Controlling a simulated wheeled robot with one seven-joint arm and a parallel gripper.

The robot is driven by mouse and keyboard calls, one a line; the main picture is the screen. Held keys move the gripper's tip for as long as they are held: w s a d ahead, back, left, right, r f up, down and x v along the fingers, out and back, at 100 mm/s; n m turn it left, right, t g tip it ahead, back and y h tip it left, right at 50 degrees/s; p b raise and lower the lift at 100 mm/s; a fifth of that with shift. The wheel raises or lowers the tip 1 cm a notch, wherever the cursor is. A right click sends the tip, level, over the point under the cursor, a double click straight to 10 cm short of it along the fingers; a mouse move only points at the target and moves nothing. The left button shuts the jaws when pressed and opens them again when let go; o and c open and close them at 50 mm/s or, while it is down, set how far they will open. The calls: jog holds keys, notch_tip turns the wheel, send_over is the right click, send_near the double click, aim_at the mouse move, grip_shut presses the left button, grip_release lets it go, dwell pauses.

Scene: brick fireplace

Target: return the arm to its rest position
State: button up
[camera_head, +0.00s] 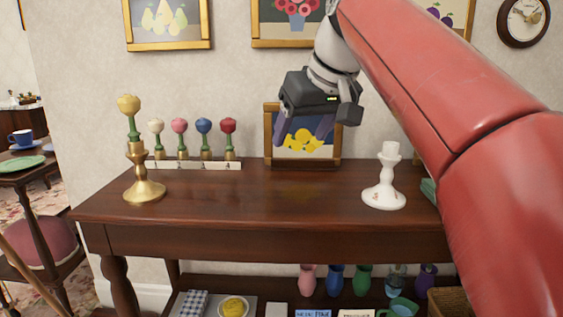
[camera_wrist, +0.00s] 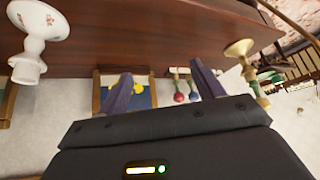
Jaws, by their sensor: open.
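My red arm reaches in from the right in the head view. My gripper (camera_head: 312,128) hangs above the back of the dark wooden console table (camera_head: 270,208), in front of a small framed picture of yellow fruit (camera_head: 298,147). Its fingers are spread apart with nothing between them. In the wrist view both fingers of my gripper (camera_wrist: 158,90) show, open and empty, with the table (camera_wrist: 150,42) at the top. The gripper partly hides the small picture.
A brass candlestick (camera_head: 144,180) holding a yellow flower stands at left. Several small flowers stand on a white numbered strip (camera_head: 200,165). A white candlestick (camera_head: 385,182) stands right of the gripper. Colored vases (camera_head: 335,280) line the lower shelf. The table's middle is clear.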

jog(key=s+d+f+m+h, duration=0.1)
jog(key=s+d+f, duration=0.3)
jog(key=s+f, duration=0.3)
jog(key=s+d+f+m+h, duration=0.1)
jog(key=s+f, duration=0.5)
jog(key=f, duration=0.7)
jog(key=s+d+f+m+h, duration=0.1)
jog(key=s+d+f+m, duration=0.2)
jog(key=s+d+f, duration=0.3)
notch_tip(320, 180, down, 5)
jog(key=shift+s+d+r, duration=0.1)
jog(key=shift+s+d, duration=0.25)
jog(key=shift+s, duration=0.5)
